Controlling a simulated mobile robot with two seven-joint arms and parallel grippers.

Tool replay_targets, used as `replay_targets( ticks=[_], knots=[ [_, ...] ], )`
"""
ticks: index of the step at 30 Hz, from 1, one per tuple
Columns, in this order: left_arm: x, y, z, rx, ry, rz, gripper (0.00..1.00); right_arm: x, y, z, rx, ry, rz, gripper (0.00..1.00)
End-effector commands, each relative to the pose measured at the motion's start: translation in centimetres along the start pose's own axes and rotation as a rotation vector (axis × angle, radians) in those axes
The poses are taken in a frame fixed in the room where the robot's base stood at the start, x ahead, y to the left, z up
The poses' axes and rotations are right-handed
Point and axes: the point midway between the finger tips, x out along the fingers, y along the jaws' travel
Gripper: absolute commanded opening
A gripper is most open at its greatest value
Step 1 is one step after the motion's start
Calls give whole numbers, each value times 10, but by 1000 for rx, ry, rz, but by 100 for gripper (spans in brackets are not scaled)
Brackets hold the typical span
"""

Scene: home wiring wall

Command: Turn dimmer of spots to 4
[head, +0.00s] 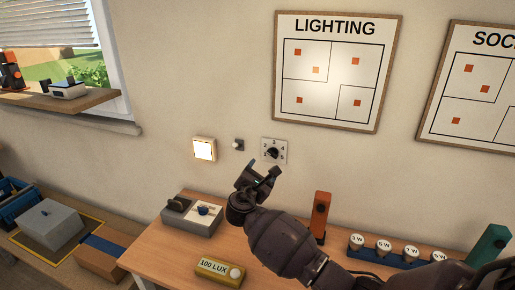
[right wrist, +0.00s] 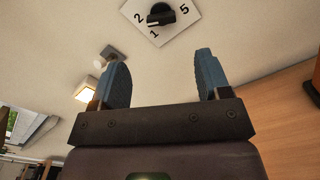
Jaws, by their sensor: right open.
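The dimmer is a pale square plate with printed numbers and a black knob (head: 272,152), on the wall right of a small toggle. In the right wrist view the black knob (right wrist: 160,16) is at the top edge, with 1, 2 and 5 readable around it. Part of the plate is cut off there, and I cannot tell surely which number the knob points to. My right gripper (head: 262,172) is open and empty, just below the dimmer in the head view. Its two blue fingers (right wrist: 161,62) are apart, with the knob beyond them, not between them. My left gripper is not in view.
A lit square lamp (head: 204,149) and a small dark toggle (head: 238,145) are left of the dimmer. Below, the wooden bench (head: 165,250) carries a grey box (head: 192,213), a "100 LUX" block (head: 219,271), an orange block (head: 320,217) and a rack of labelled bulbs (head: 385,252).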

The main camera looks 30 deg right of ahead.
Motion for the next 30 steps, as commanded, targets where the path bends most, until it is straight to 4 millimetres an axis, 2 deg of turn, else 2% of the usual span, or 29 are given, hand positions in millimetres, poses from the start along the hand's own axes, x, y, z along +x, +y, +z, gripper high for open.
replay_targets(
  ticks=[5, 18, 24, 30],
  knots=[
    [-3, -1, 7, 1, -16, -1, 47, 15, 0, 1, -7, -5, -2, 70],
    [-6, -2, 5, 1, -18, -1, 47, 85, 0, 0, -4, -2, -1, 70],
    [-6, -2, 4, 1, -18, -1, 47, 102, 0, 0, -3, -1, 0, 70],
    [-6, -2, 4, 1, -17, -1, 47, 107, -1, 0, -2, 0, -1, 70]
  ],
)
